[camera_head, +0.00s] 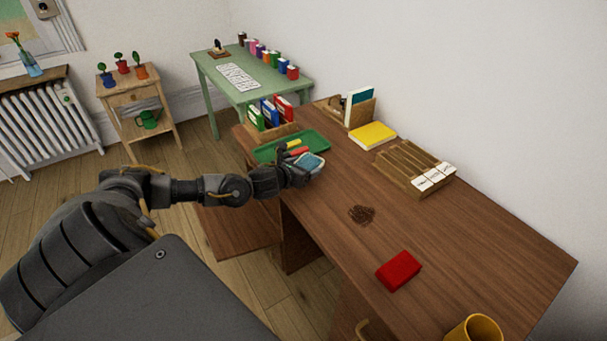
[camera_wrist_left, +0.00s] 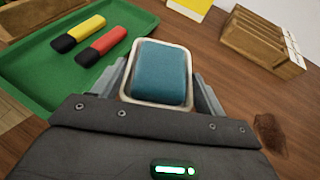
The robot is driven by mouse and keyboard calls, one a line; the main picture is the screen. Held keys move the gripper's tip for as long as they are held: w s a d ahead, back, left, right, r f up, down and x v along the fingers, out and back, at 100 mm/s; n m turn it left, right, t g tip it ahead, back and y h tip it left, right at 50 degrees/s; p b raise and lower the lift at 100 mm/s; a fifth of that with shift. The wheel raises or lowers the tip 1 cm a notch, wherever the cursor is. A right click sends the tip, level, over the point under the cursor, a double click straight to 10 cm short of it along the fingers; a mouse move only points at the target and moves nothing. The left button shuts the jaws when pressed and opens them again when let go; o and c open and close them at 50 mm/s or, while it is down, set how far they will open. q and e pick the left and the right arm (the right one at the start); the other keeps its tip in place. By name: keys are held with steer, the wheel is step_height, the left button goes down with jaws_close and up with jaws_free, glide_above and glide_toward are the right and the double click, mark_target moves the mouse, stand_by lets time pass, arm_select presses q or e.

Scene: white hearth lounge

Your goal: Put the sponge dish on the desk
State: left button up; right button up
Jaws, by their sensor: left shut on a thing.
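The sponge dish (camera_wrist_left: 128,98) is a pale, shallow dish with a blue sponge (camera_wrist_left: 162,72) in it. My left gripper (camera_wrist_left: 162,88) is shut on the dish, with a finger on each side of it in the left wrist view. In the head view the dish (camera_head: 312,170) is at my left gripper (camera_head: 304,170), over or on the brown desk (camera_head: 330,210) beside the green tray. I cannot tell whether the dish touches the desk. My right gripper is not in view.
The green tray (camera_head: 263,153) holds a yellow marker (camera_wrist_left: 78,33) and a red marker (camera_wrist_left: 101,46). A dark brown patch (camera_head: 361,214), a red block (camera_head: 398,271), a yellow mug (camera_head: 474,328) and a wooden rack (camera_head: 408,160) are on the desk. Bare desktop lies between them.

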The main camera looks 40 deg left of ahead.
arm_select(q)
step_height(320, 180, down, 3)
steer(key=shift+w+f, duration=0.15)
steer(key=shift+f, duration=0.05)
steer(key=shift+f, duration=0.2)
steer(key=o, duration=1.1)
steer(key=shift+c, duration=0.2)
steer(key=shift+r, duration=0.1)
